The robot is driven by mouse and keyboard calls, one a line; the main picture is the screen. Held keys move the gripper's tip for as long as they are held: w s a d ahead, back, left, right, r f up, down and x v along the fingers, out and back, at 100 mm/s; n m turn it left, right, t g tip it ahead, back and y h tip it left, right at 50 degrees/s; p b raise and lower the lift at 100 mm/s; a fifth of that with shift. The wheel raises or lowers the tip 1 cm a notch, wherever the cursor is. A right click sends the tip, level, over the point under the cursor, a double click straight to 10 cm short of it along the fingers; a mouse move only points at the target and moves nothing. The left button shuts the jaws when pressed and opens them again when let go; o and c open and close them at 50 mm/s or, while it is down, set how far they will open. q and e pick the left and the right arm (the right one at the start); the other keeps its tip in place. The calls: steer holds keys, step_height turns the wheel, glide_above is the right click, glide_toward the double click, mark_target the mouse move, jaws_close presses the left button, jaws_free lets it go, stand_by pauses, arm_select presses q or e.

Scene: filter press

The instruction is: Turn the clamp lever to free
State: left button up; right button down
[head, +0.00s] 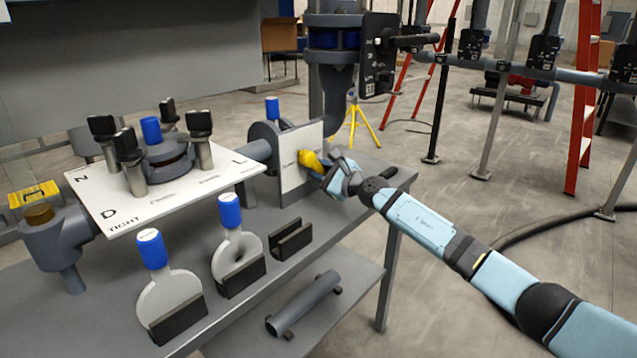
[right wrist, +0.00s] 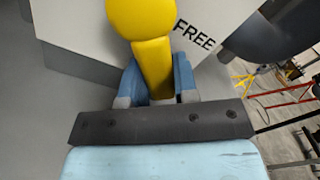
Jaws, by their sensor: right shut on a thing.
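The yellow clamp lever (head: 308,160) stands in front of a white plate (head: 288,174) on the bench's right side. In the right wrist view the lever (right wrist: 150,50) runs down from its round hub between my fingers, and the word FREE shows on the plate (right wrist: 222,18) just right of the hub. My right gripper (head: 328,172) is shut on the lever; in the right wrist view the gripper (right wrist: 157,90) has one blue finger on each side of it. The left gripper is not in view.
A white panel (head: 105,225) with several black-capped posts covers the bench's left part. Two blue-handled round plates (head: 170,295) (head: 240,260) stand in black holders at the front. A grey vertical pipe (head: 336,95) rises behind the lever. Open floor lies right of the bench.

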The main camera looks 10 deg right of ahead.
steer(key=shift+w+d+r+n+b, duration=0.1)
steer(key=shift+n+b, duration=0.2)
steer(key=shift+n, duration=0.1)
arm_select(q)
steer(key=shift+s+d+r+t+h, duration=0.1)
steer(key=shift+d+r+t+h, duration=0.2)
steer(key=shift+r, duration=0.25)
arm_select(e)
steer(key=shift+r, duration=0.1)
steer(key=c, duration=0.9)
jaws_free()
steer(key=shift+d, duration=0.1)
